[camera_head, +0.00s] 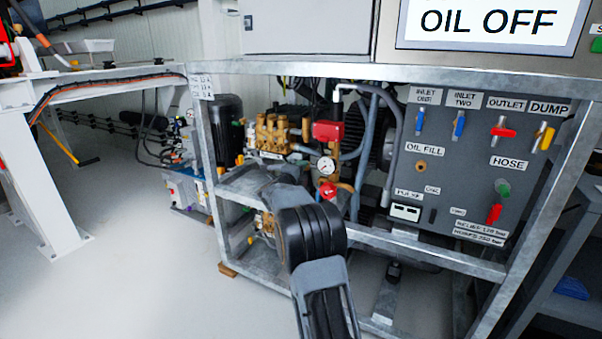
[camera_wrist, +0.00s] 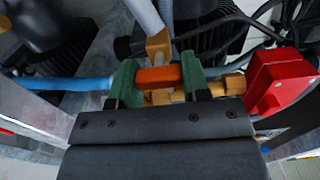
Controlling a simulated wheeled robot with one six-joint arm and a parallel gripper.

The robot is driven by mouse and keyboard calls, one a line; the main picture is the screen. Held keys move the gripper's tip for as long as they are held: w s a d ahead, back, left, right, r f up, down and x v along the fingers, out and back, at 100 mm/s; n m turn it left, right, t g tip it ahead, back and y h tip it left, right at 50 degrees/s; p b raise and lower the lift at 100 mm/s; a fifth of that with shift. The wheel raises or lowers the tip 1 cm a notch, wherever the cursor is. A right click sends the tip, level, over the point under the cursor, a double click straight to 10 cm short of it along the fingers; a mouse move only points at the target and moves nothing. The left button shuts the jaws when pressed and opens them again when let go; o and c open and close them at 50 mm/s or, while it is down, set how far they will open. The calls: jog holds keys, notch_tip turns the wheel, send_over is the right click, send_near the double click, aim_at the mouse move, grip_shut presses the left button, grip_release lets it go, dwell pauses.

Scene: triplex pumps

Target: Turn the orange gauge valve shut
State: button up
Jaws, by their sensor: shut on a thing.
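The orange gauge valve handle (camera_wrist: 158,77) lies crosswise between the two green fingers of my gripper (camera_wrist: 159,82) in the wrist view. The fingers are shut on it, one at each end. Brass pipework (camera_wrist: 158,46) rises just behind the handle, and more brass fitting shows below and right of it. In the head view my arm reaches into the pump frame and hides my fingertips and the orange handle. A round white-faced gauge (camera_head: 326,167) shows there, right of my arm's end, with a red knob (camera_head: 327,190) below it.
A red box (camera_wrist: 284,82) sits close right of my gripper; it also shows in the head view (camera_head: 327,131). A blue hose (camera_wrist: 62,83) runs in from the left. The galvanised frame (camera_head: 400,73) surrounds the pump. A grey valve panel (camera_head: 452,150) stands right. Floor at left is clear.

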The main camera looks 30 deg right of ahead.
jog(key=o, duration=0.9)
jog(key=shift+p+v, duration=1.8)
jog(key=shift+v, duration=5.15)
